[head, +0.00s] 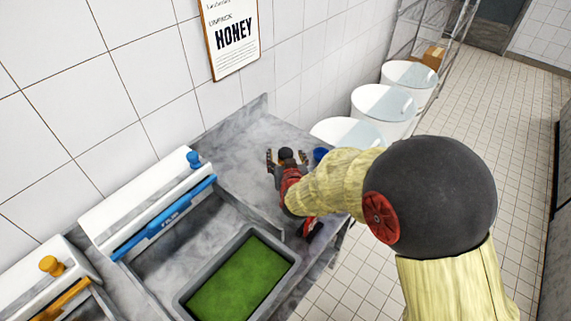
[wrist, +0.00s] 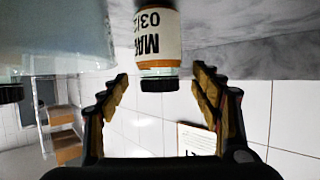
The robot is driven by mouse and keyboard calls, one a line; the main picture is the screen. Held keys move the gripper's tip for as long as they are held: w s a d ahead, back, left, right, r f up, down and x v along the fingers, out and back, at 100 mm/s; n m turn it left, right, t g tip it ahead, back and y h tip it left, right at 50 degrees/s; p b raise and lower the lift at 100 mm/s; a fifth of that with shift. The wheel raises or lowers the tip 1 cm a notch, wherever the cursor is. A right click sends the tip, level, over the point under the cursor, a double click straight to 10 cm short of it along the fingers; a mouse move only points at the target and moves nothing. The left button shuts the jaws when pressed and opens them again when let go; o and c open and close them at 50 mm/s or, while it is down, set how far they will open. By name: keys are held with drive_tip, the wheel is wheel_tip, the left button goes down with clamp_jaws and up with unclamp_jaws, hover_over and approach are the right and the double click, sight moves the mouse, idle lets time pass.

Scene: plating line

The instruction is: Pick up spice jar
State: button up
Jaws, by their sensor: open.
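The spice jar (wrist: 158,42) has a pale label with an orange band, dark lettering and a black cap. It appears upside down in the wrist view, at the top middle, standing on the grey counter (wrist: 240,58). My gripper (wrist: 160,82) is open, with one finger on each side of the jar's cap end and a gap on both sides. Its jaws are empty. In the head view my gripper (head: 286,158) is low over the counter's far end, and a dark round top, apparently the jar's cap (head: 286,153), shows between the fingers.
A blue item (head: 320,155) stands close to the right of my gripper. A grey tray with a green inside (head: 188,301) and a white bin with a blue lid edge (head: 150,215) are nearer. White drums (head: 384,103) stand beyond the counter. A tiled wall borders it.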

drive_tip(key=c, duration=1.5)
